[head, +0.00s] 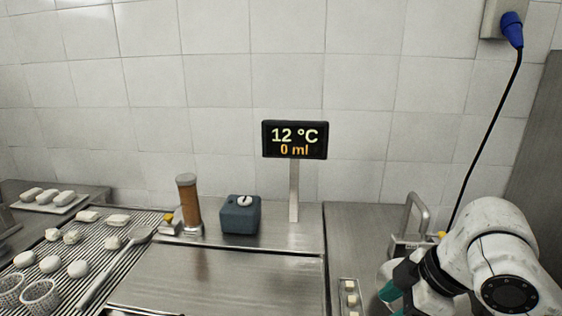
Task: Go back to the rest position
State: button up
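My arm (495,262), white with black joints, stands at the lower right. Its end points down and left, toward the bottom edge of the picture. My gripper's fingers are not clearly visible there, so I cannot tell whether they are open or shut. A teal piece (389,291) and a pale rounded thing show beside the dark end of the arm. I cannot tell whether the arm touches or holds them. Two white perforated baskets (41,296) (10,287) stand at the lower left, far from my arm and partly cut off.
A slatted rack (112,262) holds several white pieces and a long spoon. A black cable (485,140) hangs above my arm. The middle steel counter (220,280) is clear.

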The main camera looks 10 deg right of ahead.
jog(key=w+a+m+t+y, duration=0.2)
jog(key=w+a+m+t, duration=0.1)
jog(key=a, duration=0.4)
jog(key=s+f+m, duration=0.5)
jog(key=f+m, duration=0.1)
jog(key=f, duration=0.5)
jog(key=s+d+f+m+g+h, duration=0.2)
jog(key=s+d+f+h, duration=0.1)
jog(key=s+f, duration=0.5)
jog(key=s+d+f+m+g+h, duration=0.1)
jog(key=s+d+f+g+h, duration=0.2)
jog(key=s, duration=1.2)
jog(key=d+f, duration=0.3)
jog(key=f, duration=0.1)
jog(key=shift+d+f+m, duration=0.3)
jog(key=shift+f+m, duration=0.1)
